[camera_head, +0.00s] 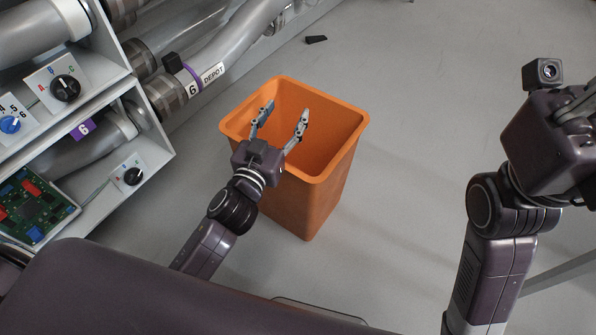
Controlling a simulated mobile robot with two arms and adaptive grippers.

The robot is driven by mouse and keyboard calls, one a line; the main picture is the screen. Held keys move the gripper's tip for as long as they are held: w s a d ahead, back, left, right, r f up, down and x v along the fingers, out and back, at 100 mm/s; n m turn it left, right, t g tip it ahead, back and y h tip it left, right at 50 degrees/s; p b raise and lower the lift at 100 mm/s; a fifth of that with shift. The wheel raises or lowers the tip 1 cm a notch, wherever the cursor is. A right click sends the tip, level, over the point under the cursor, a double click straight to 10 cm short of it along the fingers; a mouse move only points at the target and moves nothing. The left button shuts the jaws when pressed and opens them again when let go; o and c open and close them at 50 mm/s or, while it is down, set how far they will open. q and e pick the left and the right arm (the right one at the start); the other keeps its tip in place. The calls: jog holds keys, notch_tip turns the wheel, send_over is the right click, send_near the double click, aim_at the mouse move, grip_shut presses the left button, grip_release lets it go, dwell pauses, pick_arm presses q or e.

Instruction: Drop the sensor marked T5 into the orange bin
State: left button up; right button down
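The orange bin (318,197) stands upright on the grey floor in the middle of the head view. My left gripper (284,117) is over the near left part of its opening, fingers spread wide with nothing between them. The part of the bin's inside that shows looks empty, but its bottom is hidden by the near walls and my gripper. No sensor with a T5 mark can be made out. My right gripper (588,100) is at the right edge, raised, with its fingers partly cut off by the frame.
At the left, a shelf unit holds grey tubes, dial panels (66,87) and a green circuit board (33,207). A small black piece (316,39) lies on the floor beyond the bin. Floor right of the bin is clear.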

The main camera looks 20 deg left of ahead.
pick_arm(q)
jog(key=shift+s, duration=0.15)
jog(key=s+a, duration=0.1)
jog(key=s, duration=1)
jog(key=shift+s, duration=0.35)
jog(key=shift+s, duration=0.1)
